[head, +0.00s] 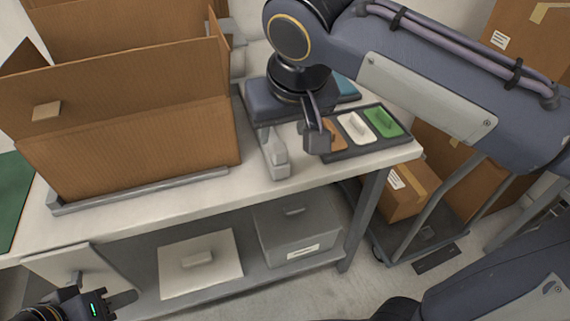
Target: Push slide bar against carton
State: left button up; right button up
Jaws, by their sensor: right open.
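A large open brown carton (130,140) stands on the white worktable at the left, with its flaps up. A grey bar (140,193) runs along the carton's front lower edge, close against it. A darker grey strip (247,128) shows beside the carton's right side; I cannot tell which of the two is the slide bar. My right gripper (297,156) is open, pointing down over the table to the right of the carton, apart from it. My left gripper (122,304) is low at the bottom left, in front of the table and partly cut off by the frame; its opening is unclear.
A dark tray (347,152) with brown, white and green pieces lies right of my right gripper. Grey and white bins (298,235) sit on the lower shelf. A cart with cartons (402,195) stands right of the table. The front table strip is clear.

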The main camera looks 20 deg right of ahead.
aim_at(278, 146)
jog(key=b+x, duration=0.2)
jog(key=x, duration=0.5)
jog(key=shift+w+f, duration=0.1)
jog(key=shift+f, duration=0.2)
grip_shut()
jog(key=shift+a+r, duration=0.1)
